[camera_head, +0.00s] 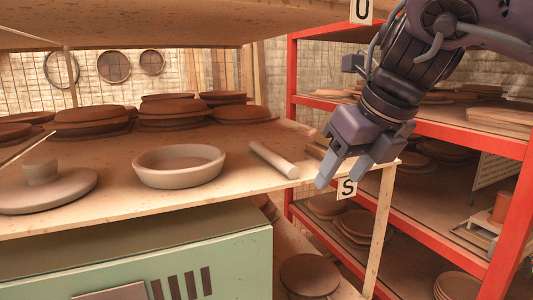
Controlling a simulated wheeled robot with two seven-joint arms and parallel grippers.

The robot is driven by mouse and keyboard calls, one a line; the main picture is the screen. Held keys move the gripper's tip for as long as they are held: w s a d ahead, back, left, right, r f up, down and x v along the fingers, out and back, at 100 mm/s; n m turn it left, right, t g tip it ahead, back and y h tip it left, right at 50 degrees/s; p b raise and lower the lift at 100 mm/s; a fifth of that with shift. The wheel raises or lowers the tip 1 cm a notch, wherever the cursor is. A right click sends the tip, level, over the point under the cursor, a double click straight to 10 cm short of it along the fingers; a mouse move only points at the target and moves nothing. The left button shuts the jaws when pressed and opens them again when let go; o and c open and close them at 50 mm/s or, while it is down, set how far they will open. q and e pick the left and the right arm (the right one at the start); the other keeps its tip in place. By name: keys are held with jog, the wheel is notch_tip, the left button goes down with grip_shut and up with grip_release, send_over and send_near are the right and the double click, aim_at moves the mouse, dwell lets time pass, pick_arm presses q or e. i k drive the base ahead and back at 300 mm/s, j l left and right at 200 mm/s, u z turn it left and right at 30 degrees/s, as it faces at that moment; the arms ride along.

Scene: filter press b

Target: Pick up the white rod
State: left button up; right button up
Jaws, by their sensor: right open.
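The white rod (273,159) lies on the wooden shelf board, slanting from upper left to lower right, with its near end close to the board's front edge. It looks pale beige in this light. My right gripper (338,178) comes in from the upper right and points down and left. It is open, with nothing visible between its fingers. It appears just to the right of the rod's near end, apart from it. How far above the board the fingertips are is hard to tell. My left gripper is not in view.
A round shallow dish (179,166) stands left of the rod, and a lidded round piece (43,187) farther left. Stacks of brown discs (178,112) fill the back of the board. A red rack (457,138) stands at the right. A green cabinet (225,262) is below.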

aim_at(289, 170)
jog(key=i+j, duration=0.2)
jog(key=i, duration=0.2)
jog(key=i+j, duration=0.25)
jog(key=i, duration=0.15)
